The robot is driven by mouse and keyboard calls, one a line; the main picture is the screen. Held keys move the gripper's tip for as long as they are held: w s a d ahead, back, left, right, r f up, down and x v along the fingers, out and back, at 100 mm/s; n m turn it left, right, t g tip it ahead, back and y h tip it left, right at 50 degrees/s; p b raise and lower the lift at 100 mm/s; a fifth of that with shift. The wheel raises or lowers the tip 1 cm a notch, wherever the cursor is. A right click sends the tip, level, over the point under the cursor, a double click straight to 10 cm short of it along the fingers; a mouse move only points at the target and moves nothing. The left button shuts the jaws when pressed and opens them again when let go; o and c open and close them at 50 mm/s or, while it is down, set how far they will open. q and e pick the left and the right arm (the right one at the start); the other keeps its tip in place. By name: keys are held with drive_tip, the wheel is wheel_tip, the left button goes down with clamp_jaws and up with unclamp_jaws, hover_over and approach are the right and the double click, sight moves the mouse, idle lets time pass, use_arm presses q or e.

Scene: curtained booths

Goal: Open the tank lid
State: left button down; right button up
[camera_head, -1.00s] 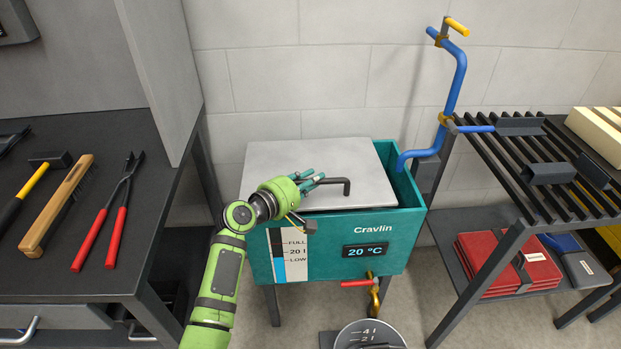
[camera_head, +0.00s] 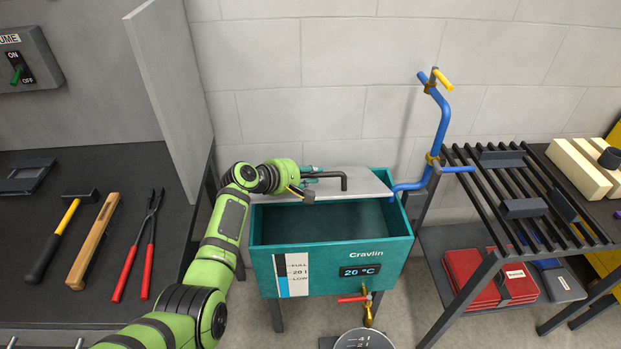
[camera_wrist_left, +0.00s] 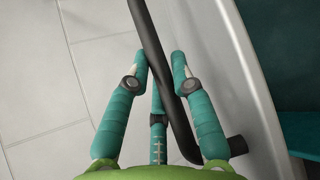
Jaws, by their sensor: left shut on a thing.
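The teal tank (camera_head: 330,255) stands against the wall with its dark inside showing at the front. Its grey lid (camera_head: 365,183) is at the back of the tank, pushed back or tilted; I cannot tell which. The lid has a black bar handle (camera_head: 343,181). My left gripper (camera_head: 312,177) is at the handle and shut on it. In the left wrist view the black handle (camera_wrist_left: 165,75) runs between the teal fingers, beside the pale lid (camera_wrist_left: 215,70). My right gripper is not in view.
A blue pipe (camera_head: 447,120) with a yellow tip rises at the tank's right. A black slatted rack (camera_head: 520,195) stands further right. A tool bench (camera_head: 60,270) is at left with a grey partition (camera_head: 175,80).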

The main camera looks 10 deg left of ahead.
use_arm(q)
drive_tip(key=shift+w+a+r, duration=0.15)
drive_tip(key=shift+w+r, duration=0.5)
drive_tip(key=shift+r, duration=0.2)
drive_tip(key=shift+w+a+r, duration=0.15)
drive_tip(key=shift+w+r, duration=0.5)
drive_tip(key=shift+r, duration=0.15)
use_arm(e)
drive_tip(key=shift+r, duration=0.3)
